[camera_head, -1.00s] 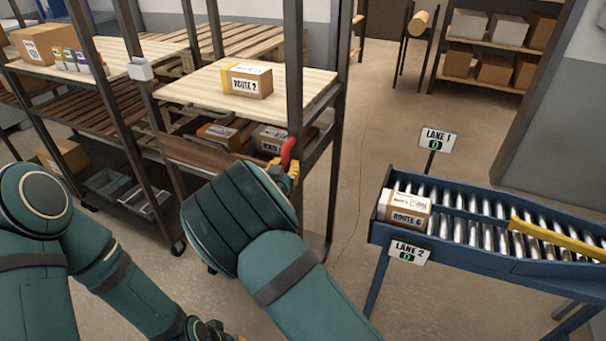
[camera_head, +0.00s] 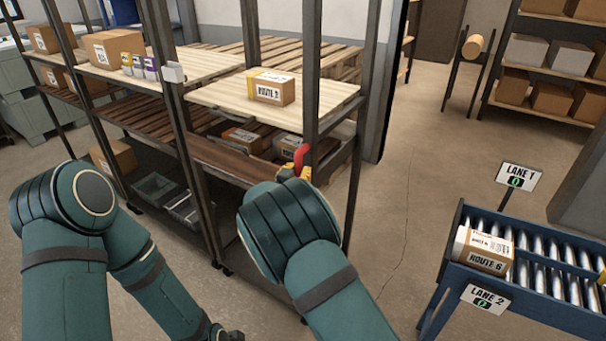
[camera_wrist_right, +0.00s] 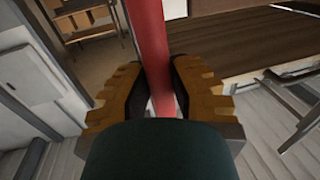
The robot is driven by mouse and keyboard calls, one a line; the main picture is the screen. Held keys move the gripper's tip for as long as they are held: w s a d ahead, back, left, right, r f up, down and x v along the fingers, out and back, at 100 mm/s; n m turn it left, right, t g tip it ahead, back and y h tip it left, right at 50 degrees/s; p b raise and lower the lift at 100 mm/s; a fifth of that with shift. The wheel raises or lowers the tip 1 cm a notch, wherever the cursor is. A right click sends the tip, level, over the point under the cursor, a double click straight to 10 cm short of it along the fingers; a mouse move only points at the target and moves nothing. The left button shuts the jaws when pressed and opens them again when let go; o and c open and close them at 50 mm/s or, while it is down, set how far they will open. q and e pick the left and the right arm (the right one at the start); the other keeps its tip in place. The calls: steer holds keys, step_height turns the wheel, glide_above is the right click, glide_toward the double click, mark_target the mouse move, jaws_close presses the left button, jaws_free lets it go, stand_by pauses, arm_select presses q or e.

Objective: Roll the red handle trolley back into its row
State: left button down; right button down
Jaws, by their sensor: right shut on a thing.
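The trolley is a dark-framed rack with a pale wooden top shelf (camera_head: 225,98), a brown lower shelf and castors. Its red handle (camera_head: 301,154) is on the near right post. My right gripper (camera_head: 293,172) is shut around the handle; in the right wrist view the red bar (camera_wrist_right: 154,50) stands between both yellow fingers (camera_wrist_right: 158,95). A ROUTE 2 box (camera_head: 271,88) rides on the top shelf, and boxes (camera_head: 243,139) lie on the level below.
Another dark rack with a box (camera_head: 112,50) and small bottles stands close on the trolley's left. Wooden pallet shelving (camera_head: 300,62) is behind. A blue roller conveyor (camera_head: 540,308) with a ROUTE 6 box (camera_head: 484,250) stands at right. Bare floor (camera_head: 410,190) lies between trolley and conveyor.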

steer(key=shift+w+a, duration=0.2)
steer(key=shift+a, duration=0.15)
steer(key=c, duration=0.8)
jaws_free()
steer(key=shift+a, duration=0.2)
steer(key=shift+c, duration=0.2)
steer(key=shift+d, duration=0.15)
steer(key=v, duration=1.2)
